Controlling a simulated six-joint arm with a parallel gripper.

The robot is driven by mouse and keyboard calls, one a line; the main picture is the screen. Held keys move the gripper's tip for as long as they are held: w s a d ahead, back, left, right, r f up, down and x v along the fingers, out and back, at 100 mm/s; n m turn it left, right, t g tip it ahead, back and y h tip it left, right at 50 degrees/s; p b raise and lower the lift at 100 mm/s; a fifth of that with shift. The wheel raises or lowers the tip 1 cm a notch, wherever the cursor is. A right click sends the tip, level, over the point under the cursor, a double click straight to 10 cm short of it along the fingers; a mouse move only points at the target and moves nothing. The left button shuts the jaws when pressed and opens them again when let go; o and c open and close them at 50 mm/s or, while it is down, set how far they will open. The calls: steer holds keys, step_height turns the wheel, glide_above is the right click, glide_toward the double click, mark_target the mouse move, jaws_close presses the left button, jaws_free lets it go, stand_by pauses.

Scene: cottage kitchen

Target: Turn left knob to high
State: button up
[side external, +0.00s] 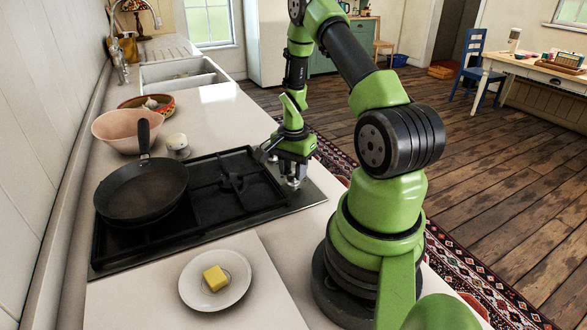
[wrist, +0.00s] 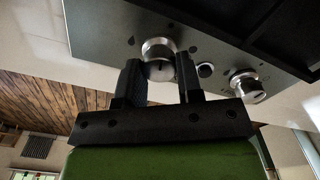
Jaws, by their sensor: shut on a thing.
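A silver stove knob (wrist: 158,52) stands on the steel panel and sits between the two dark fingers of my gripper (wrist: 161,78) in the wrist view. My gripper is shut on this knob. A second silver knob (wrist: 247,86) is apart from the fingers, to the right in the wrist view. In the side view my gripper (side external: 292,172) points down at the right edge of the hob (side external: 245,222), and its fingers partly hide the knobs. I cannot read the held knob's setting or tell whether it is the left one.
A black frying pan (side external: 142,190) stands on the hob's left side. A white plate (side external: 238,292) with yellow butter (side external: 215,278) is in front.

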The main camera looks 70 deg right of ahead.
steer(key=n, duration=0.4)
steer(key=shift+n, duration=0.3)
steer(key=n, duration=0.3)
steer(key=shift+w+n, duration=0.1)
steer(key=shift+n, duration=0.3)
steer(key=n, duration=0.3)
steer(key=shift+w+n, duration=0.1)
steer(key=shift+n, duration=2)
steer(key=shift+r, duration=0.1)
steer(key=o, duration=0.9)
